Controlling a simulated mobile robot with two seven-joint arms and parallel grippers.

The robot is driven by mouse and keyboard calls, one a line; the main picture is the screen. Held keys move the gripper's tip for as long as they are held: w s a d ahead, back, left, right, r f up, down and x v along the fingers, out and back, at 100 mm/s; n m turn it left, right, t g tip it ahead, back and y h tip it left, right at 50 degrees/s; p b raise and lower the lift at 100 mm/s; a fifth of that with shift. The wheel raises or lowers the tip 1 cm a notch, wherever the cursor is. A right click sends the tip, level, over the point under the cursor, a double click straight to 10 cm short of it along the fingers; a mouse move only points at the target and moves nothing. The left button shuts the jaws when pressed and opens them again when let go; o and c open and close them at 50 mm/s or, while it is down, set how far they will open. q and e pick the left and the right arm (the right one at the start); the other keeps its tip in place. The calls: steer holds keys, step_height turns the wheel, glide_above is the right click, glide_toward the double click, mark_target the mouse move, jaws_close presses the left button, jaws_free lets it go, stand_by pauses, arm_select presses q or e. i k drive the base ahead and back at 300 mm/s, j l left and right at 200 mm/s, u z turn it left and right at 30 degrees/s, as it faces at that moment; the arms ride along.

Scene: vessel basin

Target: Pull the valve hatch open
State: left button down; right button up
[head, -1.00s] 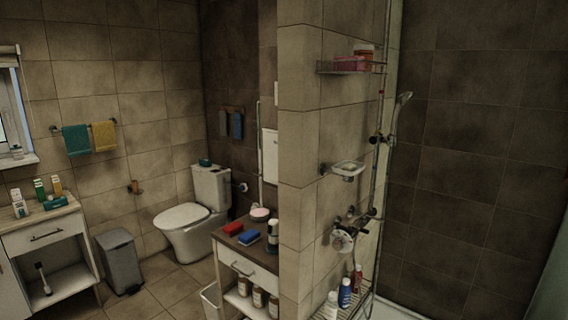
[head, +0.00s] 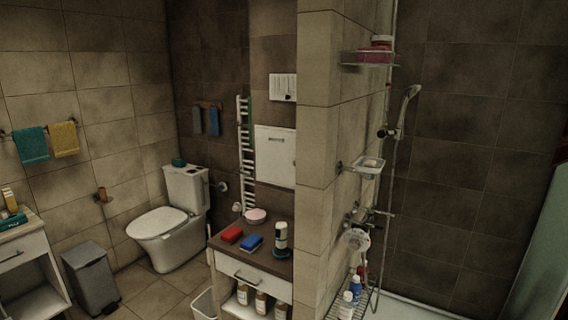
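The valve hatch (head: 275,155) is a white square panel on the dark tiled back wall, with a small handle near its upper edge. It looks shut. Its right edge meets the tiled partition in the picture, so I cannot tell whether a part of it is hidden. It is above the dark-topped cabinet and right of the towel radiator. Neither of my grippers is in view.
A cabinet (head: 252,262) with bottles and red and blue items stands below the hatch. The tiled partition (head: 318,200) juts out at right. A toilet (head: 170,222) and a grey bin (head: 91,277) stand left. Some floor (head: 150,290) is clear between bin and cabinet.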

mark_target(276, 149)
steer(key=i+j, duration=0.25)
steer(key=j, duration=0.2)
steer(key=i+j, duration=0.3)
steer(key=j, duration=0.15)
steer(key=i+j, duration=0.25)
steer(key=j, duration=0.25)
